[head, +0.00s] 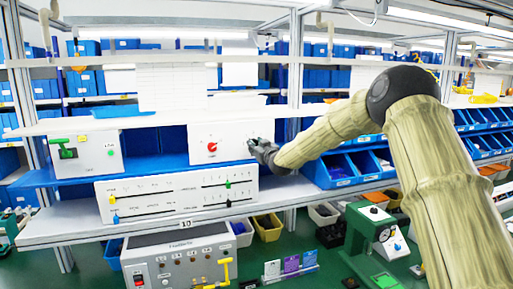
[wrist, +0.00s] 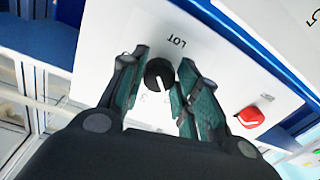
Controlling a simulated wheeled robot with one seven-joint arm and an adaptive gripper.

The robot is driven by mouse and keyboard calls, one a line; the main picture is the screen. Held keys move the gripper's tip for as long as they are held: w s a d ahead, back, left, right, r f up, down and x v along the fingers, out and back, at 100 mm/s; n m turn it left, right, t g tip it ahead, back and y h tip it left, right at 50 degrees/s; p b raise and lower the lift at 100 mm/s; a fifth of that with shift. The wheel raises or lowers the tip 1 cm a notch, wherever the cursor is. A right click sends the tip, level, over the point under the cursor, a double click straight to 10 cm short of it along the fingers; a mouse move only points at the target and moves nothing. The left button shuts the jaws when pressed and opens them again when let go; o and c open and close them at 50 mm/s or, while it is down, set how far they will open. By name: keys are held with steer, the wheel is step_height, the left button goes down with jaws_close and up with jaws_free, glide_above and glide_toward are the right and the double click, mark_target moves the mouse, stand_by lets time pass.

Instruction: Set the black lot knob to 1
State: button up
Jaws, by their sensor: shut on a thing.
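The black LOT knob (wrist: 157,74) sits on a white panel (head: 228,131), between the fingertips of my gripper (wrist: 163,62) in the wrist view. My gripper is shut on it, a finger on each side. A white pointer line on the knob points toward the bottom of the wrist view. In the head view my gripper (head: 256,147) reaches the panel's right side, and the knob is hard to make out.
A red knob (wrist: 250,117) is on the same panel, also in the head view (head: 212,147). A white slider box (head: 178,193) stands below in front. A box with a green handle (head: 84,153) is at left. Blue bins (head: 335,170) lie to the right.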

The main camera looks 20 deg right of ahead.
steer(key=shift+f+n+b, duration=0.1)
steer(key=shift+n+b, duration=0.2)
steer(key=shift+b, duration=0.2)
steer(key=shift+n+b, duration=4)
steer(key=shift+b, duration=0.9)
steer(key=shift+r, duration=0.2)
steer(key=o, duration=1)
steer(key=shift+s, duration=0.15)
